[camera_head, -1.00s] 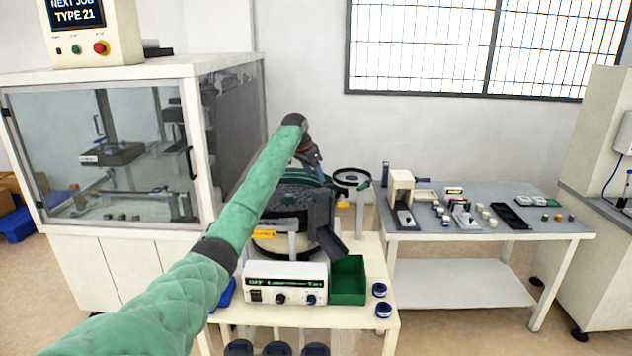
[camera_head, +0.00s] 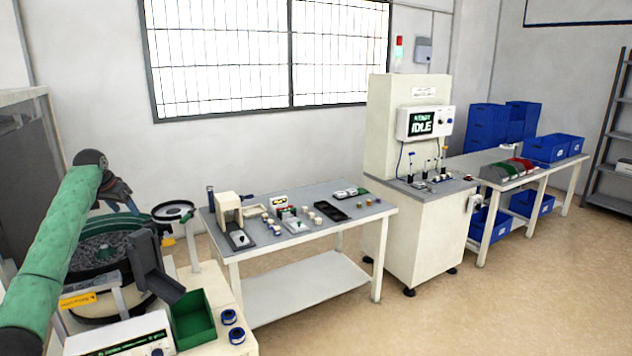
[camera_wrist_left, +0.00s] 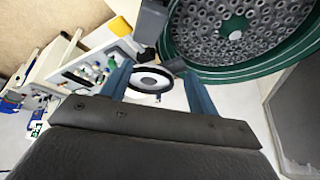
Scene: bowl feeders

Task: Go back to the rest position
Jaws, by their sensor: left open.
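My left arm reaches in from the left in the head view, with its gripper (camera_head: 122,192) above the bowl feeder (camera_head: 92,246). In the left wrist view the two fingers (camera_wrist_left: 158,92) stand wide apart with nothing between them. The feeder's green-rimmed bowl (camera_wrist_left: 262,75), full of small ring-shaped parts, lies beyond the fingers. A round white-and-black dish (camera_wrist_left: 150,80) shows between and beyond the fingers. My right gripper is in neither view.
Further right are a cabinet with an IDLE screen (camera_head: 421,122) and blue crates (camera_head: 486,130). The floor in front is clear.

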